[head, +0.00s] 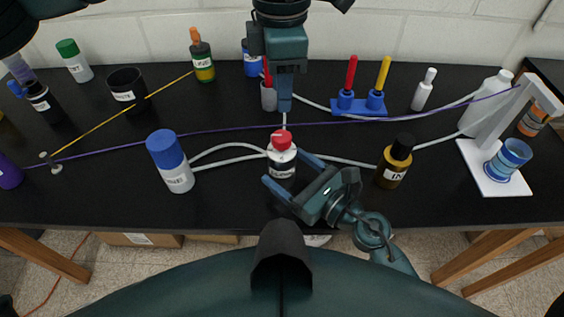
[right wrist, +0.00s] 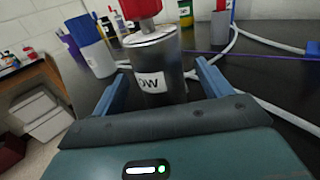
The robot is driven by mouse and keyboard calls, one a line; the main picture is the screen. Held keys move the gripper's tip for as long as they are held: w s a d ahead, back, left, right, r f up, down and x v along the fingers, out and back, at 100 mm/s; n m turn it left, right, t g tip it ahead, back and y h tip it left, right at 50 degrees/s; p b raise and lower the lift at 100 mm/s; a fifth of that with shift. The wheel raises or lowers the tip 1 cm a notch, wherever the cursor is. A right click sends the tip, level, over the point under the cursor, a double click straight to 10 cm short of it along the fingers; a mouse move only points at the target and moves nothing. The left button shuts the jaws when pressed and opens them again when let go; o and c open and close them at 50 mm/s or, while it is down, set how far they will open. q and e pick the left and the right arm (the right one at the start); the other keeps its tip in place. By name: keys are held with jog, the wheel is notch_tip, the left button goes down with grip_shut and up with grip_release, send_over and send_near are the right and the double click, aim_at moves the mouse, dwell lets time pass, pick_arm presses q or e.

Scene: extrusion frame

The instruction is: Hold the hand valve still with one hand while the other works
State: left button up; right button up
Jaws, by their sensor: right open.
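I cannot pick out a part that is clearly a hand valve. A red-capped, labelled container (head: 282,162) stands upright on the black table, and it also shows in the right wrist view (right wrist: 156,62). My right gripper (head: 285,170) is open, with its blue fingers on either side of this container's lower body. In the right wrist view gaps show between fingers and container. My left gripper (head: 285,104) points down behind the container, apart from it. Its fingers are seen edge-on as one blue strip, so its opening is hidden.
A blue-capped bottle (head: 170,160) stands left and a brown bottle (head: 395,160) right. White hoses run between containers. A purple cord (head: 225,128) crosses the table. A blue rack (head: 360,105) with red and yellow handles and a white stand (head: 497,170) are at right.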

jog(key=shift+x, duration=1.4)
